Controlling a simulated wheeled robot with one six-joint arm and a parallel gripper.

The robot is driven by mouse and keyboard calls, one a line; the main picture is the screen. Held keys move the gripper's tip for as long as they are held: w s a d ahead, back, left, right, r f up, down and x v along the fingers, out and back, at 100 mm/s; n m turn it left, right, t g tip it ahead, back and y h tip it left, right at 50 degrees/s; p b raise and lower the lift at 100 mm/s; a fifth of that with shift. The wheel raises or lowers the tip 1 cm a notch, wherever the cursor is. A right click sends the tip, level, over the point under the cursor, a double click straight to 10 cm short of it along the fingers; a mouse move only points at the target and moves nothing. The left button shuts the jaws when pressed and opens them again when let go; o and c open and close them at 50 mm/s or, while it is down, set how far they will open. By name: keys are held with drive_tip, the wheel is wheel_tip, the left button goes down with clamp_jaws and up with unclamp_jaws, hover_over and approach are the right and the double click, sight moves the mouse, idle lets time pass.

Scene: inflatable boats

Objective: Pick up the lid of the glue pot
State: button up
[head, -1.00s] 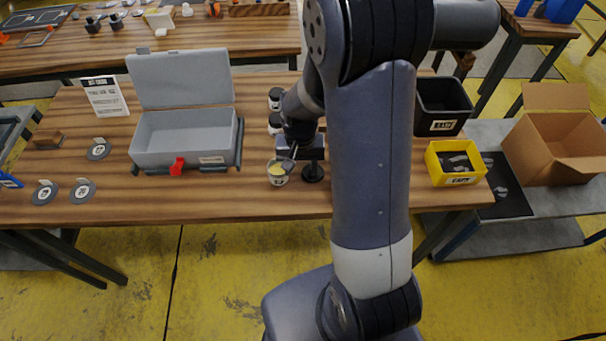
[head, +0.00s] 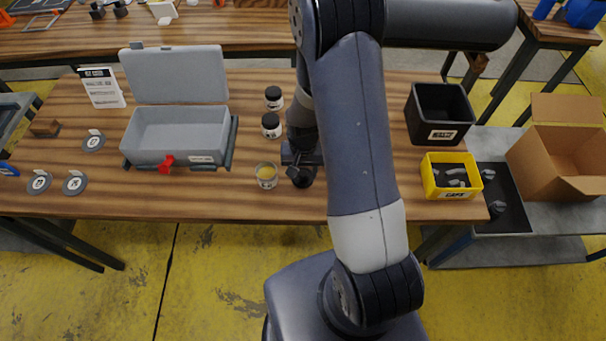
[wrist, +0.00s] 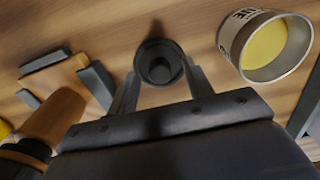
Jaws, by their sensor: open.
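The glue pot (head: 267,176) stands open on the table, with yellow glue inside; it also shows at the upper right of the wrist view (wrist: 264,46). Its round black lid (wrist: 159,62) lies apart from the pot, to its left in the wrist view. In the head view the lid (head: 302,179) is just right of the pot, below my wrist. My gripper (wrist: 161,72) is open, with one finger on each side of the lid. I cannot tell whether the fingers touch it. In the head view my arm hides most of the gripper.
Two black-capped jars (head: 271,125) stand behind the pot. An open grey case (head: 178,135) is to the left. A black bin (head: 440,134) and a yellow caps bin (head: 452,195) are to the right. A brown-and-grey object (wrist: 55,113) lies beside my left finger.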

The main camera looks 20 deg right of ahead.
drive_tip(key=shift+c, duration=0.3)
drive_tip(key=c, duration=1)
